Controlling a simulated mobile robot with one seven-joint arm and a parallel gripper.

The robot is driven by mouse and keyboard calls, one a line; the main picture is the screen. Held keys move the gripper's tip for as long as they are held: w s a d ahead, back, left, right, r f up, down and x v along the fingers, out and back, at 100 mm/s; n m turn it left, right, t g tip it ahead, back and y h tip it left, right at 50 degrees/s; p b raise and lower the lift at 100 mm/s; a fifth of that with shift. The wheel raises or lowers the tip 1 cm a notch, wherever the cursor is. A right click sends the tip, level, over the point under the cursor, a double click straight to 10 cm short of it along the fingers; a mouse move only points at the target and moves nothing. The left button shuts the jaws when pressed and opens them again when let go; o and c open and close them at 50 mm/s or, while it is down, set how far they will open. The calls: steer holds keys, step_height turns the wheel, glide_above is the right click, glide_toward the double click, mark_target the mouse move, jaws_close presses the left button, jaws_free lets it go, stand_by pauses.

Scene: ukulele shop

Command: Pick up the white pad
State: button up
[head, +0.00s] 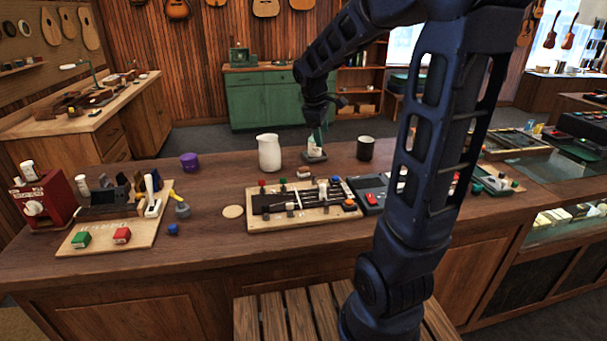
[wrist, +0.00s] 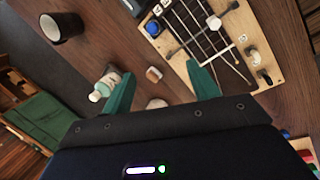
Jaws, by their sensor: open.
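The small block with a whitish face and a brownish side (head: 304,173) looks like the white pad. It lies on the wooden counter, just behind the board of tools. In the wrist view the block (wrist: 153,74) shows ahead of and between my fingers, nearer the left one, with nothing gripping it. My gripper (head: 319,133) is open and empty, with teal fingers pointing down over the back of the counter. The fingers also show spread in the wrist view (wrist: 164,88). A pale rounded thing (wrist: 157,103) is partly hidden by the gripper body; I cannot tell what it is.
A white bottle (wrist: 103,87) stands beside the left finger. A white pitcher (head: 269,153) and a black cup (head: 366,148) flank the gripper area. The tool board (head: 262,221) lies in front of the block. Bare counter (head: 225,180) lies left of the pitcher.

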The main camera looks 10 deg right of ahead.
mark_target(303, 167)
steer(key=w+a+f+n+h, duration=0.1)
steer(key=w+a+f+n, duration=0.35)
steer(key=w, duration=0.25)
steer(key=w+a+f+n+h, duration=0.1)
steer(key=w+a+f+n, duration=0.25)
steer(key=w+f, duration=0.25)
steer(key=shift+g, duration=0.4)
steer(key=shift+d+x, duration=0.2)
steer(key=shift+x, duration=2.65)
steer(key=shift+d+x, duration=0.15)
steer(key=shift+x, duration=2.75)
steer(key=shift+w+r, duration=0.15)
steer(key=c, duration=1.1)
